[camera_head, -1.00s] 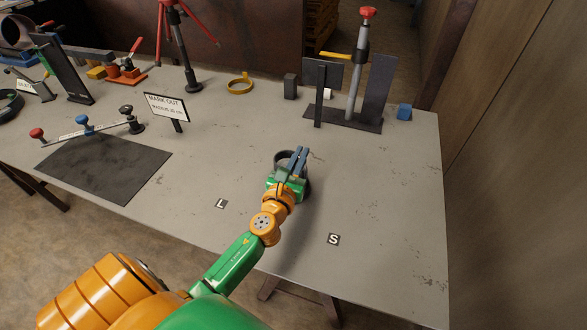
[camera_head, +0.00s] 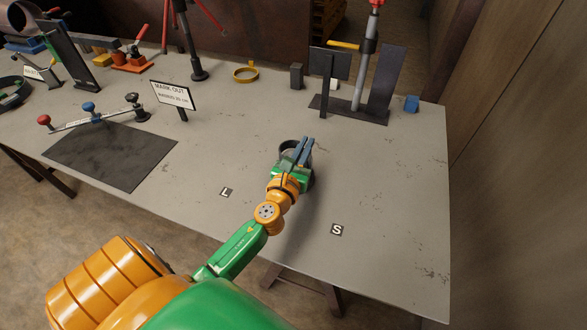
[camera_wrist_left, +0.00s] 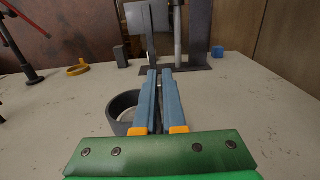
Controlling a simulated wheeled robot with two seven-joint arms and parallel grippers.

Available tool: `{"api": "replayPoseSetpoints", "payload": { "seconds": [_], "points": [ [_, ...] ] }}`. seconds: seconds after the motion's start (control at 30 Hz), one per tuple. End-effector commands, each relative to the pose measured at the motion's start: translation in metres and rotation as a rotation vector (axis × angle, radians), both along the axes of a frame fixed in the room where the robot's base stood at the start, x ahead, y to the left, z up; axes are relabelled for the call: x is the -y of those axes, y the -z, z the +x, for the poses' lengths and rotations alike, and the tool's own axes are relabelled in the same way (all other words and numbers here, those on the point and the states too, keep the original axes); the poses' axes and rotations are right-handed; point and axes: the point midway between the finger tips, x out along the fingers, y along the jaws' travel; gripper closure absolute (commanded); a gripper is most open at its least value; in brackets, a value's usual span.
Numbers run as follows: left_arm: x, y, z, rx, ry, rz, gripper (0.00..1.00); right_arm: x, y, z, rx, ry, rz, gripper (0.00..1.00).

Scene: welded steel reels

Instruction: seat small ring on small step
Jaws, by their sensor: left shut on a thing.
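A dark grey ring-shaped piece (camera_head: 284,147) is at the middle of the table; it also shows in the left wrist view (camera_wrist_left: 113,107), left of my fingers. It looks like the small ring. My left gripper (camera_head: 304,147) is shut on its right-hand wall, its blue fingers (camera_wrist_left: 160,74) nearly together. The fingers and the green palm hide part of the ring, and I cannot tell whether it touches the table. I cannot make out a small step for certain. My right gripper is not in view.
Markers L (camera_head: 226,192) and S (camera_head: 337,230) lie on the table's near side. A dark stand with plates and a red-topped post (camera_head: 347,114) is behind, beside a blue cube (camera_head: 411,104). A yellow ring (camera_head: 246,74) and a sign (camera_head: 174,96) stand left. The right side is clear.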

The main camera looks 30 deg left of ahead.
Motion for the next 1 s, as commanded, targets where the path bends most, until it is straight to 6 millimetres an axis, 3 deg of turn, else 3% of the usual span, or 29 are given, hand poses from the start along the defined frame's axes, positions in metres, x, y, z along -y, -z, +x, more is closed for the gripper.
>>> {"api": "replayPoseSetpoints", "payload": {
  "seconds": [1.0],
  "points": [
    [-0.0007,0.0076,-0.0001,0.000,-0.002,0.001,1.00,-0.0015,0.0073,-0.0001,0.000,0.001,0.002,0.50]
  ]
}}
